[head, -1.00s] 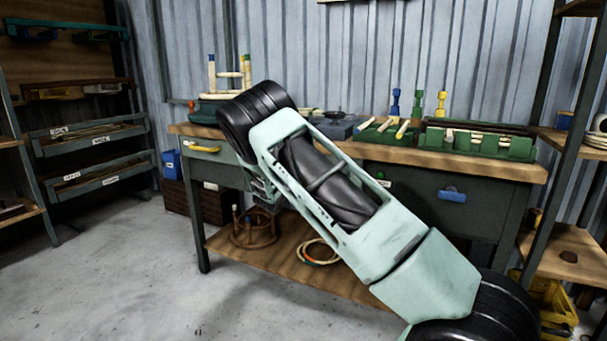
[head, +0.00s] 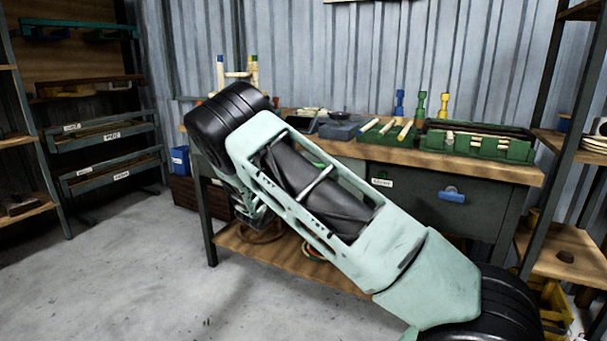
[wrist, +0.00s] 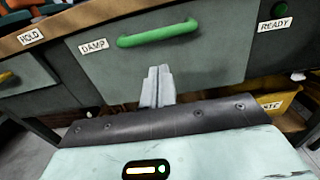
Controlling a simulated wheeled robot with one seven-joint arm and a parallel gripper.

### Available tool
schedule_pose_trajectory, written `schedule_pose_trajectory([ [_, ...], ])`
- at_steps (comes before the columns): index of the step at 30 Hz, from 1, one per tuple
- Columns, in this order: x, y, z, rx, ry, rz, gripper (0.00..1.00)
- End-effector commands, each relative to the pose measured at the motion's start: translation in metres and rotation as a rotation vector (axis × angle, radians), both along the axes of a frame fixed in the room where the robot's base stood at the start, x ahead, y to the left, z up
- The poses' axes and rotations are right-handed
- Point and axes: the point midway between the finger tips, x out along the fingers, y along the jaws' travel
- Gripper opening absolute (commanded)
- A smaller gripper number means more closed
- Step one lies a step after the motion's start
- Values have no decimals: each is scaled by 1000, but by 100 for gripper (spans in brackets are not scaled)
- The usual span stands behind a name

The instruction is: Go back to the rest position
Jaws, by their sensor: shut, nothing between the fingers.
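My gripper (wrist: 158,88) shows in the wrist view with its two grey fingers pressed together and nothing between them. It is in front of the drawer labelled DAMP (wrist: 165,60), below that drawer's green handle (wrist: 158,34). The fingers look apart from the handle; whether they touch the drawer front I cannot tell. The drawer looks closed. In the head view my pale green arm crosses in front of the workbench (head: 490,165) and hides its left part, and the gripper itself is hidden behind the arm.
A blue-handled drawer (head: 450,195) is at right. Shelves (head: 580,140) flank both sides. The floor (head: 130,270) at left is clear.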

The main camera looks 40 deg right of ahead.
Motion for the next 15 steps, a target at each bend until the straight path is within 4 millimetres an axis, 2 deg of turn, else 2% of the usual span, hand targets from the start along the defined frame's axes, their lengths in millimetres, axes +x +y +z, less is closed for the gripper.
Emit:
schedule_pose_trajectory([
  [1, -3, 10, 2, 0, 1, 2, 0],
  [6, -10, 29, 1, 1, 1, 1, 0],
  [15, -13, 36, 0, 0, 0, -1, 0],
])
